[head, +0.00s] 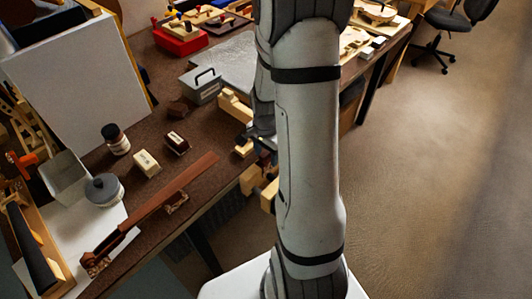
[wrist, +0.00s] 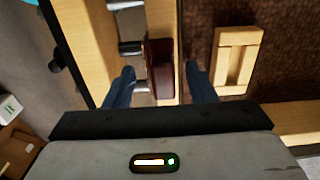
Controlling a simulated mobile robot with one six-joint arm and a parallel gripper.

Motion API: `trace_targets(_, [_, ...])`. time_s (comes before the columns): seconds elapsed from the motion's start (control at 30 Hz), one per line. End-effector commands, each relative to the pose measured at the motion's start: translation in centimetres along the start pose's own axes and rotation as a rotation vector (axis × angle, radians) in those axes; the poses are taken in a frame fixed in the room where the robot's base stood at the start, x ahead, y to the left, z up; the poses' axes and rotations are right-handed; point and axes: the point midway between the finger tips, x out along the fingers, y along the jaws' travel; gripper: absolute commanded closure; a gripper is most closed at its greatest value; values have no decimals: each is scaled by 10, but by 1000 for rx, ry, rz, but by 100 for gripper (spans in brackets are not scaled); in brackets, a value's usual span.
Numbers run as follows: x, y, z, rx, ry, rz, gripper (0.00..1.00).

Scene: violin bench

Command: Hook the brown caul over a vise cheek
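The brown caul (wrist: 160,68), a dark red-brown block, sits on the top of a pale wooden vise cheek (wrist: 161,22) in the wrist view. Its left edge lies along the side of the cheek facing the vise gap; how far it reaches down is hidden. My gripper (wrist: 160,74) is open, with one blue finger on each side of the caul and cheek. Gaps show between both fingers and the caul. The other vise cheek (wrist: 86,35) is to the left, across a gap with metal rods.
A light wooden piece (wrist: 236,60) lies on the brown bench right of my gripper. Open floor lies right.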

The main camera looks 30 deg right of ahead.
Motion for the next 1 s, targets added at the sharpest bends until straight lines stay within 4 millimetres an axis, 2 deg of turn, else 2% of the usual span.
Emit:
trace_targets(0.33, [-5, -1, 0, -1, 1, -2, 45])
trace_targets(0.7, [-63, -1, 0, -2, 2, -3, 45])
trace_targets(0.83, [-75, -1, 0, -2, 1, -2, 45])
trace_targets(1.0, [-78, -1, 0, -2, 0, 0, 45])
